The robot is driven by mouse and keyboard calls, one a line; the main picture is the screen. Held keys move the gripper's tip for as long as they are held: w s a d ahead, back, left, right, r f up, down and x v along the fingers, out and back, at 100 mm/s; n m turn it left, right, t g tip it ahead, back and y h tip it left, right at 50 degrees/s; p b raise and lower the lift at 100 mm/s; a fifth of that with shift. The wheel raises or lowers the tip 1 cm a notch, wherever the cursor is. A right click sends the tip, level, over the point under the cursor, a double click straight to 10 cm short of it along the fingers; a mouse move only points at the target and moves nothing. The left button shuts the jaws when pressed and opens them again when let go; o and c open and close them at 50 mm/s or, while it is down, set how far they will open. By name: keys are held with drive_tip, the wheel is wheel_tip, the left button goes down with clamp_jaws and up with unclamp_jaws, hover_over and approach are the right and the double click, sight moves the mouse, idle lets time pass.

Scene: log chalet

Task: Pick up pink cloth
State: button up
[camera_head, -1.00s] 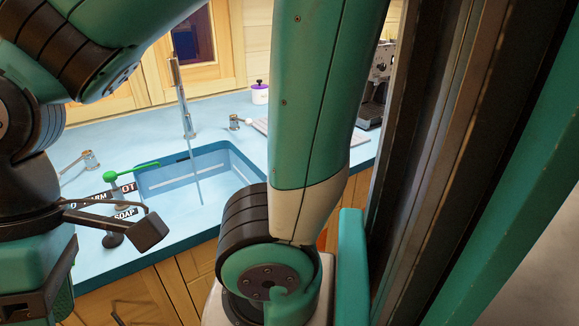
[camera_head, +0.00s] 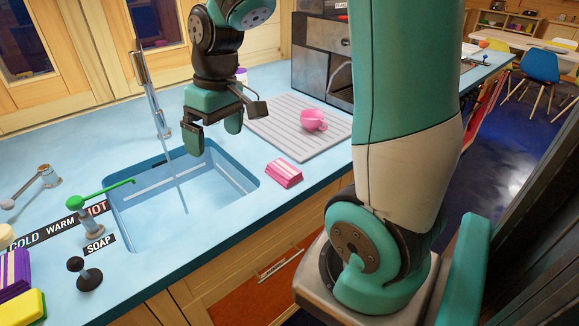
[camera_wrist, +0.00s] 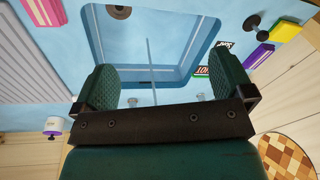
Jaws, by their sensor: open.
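A pink folded cloth (camera_head: 284,173) with lighter stripes lies on the blue counter, just right of the sink's front right corner in the head view. It also shows at the upper left of the wrist view (camera_wrist: 37,38), partly cut by the frame edge. My gripper (camera_head: 212,140) is open and empty, pointing down above the sink's back right part, behind and left of the cloth. In the wrist view my gripper's two fingers (camera_wrist: 172,90) stand wide apart with the sink between and beyond them.
Water runs from the tap into the sink (camera_head: 180,190). A pink cup (camera_head: 314,121) stands on the grey drying rack (camera_head: 280,130) behind the cloth.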

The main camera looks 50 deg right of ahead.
drive_tip(key=w+d+f+m, duration=0.1)
drive_tip(key=d+m, duration=0.1)
drive_tip(key=d, duration=0.6)
drive_tip(key=m+g+h+p, duration=0.1)
drive_tip(key=m+p, duration=0.1)
drive_tip(key=p, duration=0.1)
hover_over(284, 169)
drive_tip(key=f, duration=1.4)
drive_tip(key=shift+w+a+f, duration=0.15)
drive_tip(key=shift+a+f, duration=0.05)
drive_tip(key=shift+f, duration=0.05)
drive_tip(key=shift+d+f+p, duration=0.2)
drive_tip(key=shift+f+p, duration=1.1)
drive_tip(key=shift+f, duration=1.45)
drive_tip(key=c, duration=1)
